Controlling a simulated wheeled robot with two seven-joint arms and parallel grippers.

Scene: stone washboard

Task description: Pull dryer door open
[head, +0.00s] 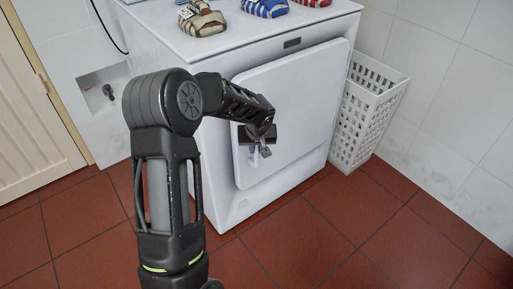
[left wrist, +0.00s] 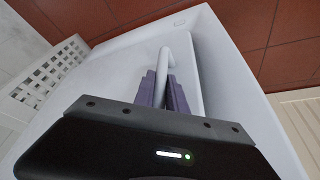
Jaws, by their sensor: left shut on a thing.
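The white dryer (head: 155,45) stands against the back wall. Its square white door (head: 295,90) is on the front and appears close to the dryer face; I cannot tell whether a small gap is there. My left gripper (head: 262,146) is at the door's left side. In the left wrist view, the gripper's purple-grey fingers (left wrist: 164,88) are shut on the white door handle (left wrist: 176,62), which runs up between them. The head view mostly hides the handle behind the gripper. My right gripper is not in view.
A white perforated laundry basket (head: 366,112) stands close to the dryer's right side. Several striped shoes (head: 263,7) lie on the dryer top. The red tiled floor (head: 330,225) in front is clear. A cream house door (head: 32,110) is at the left.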

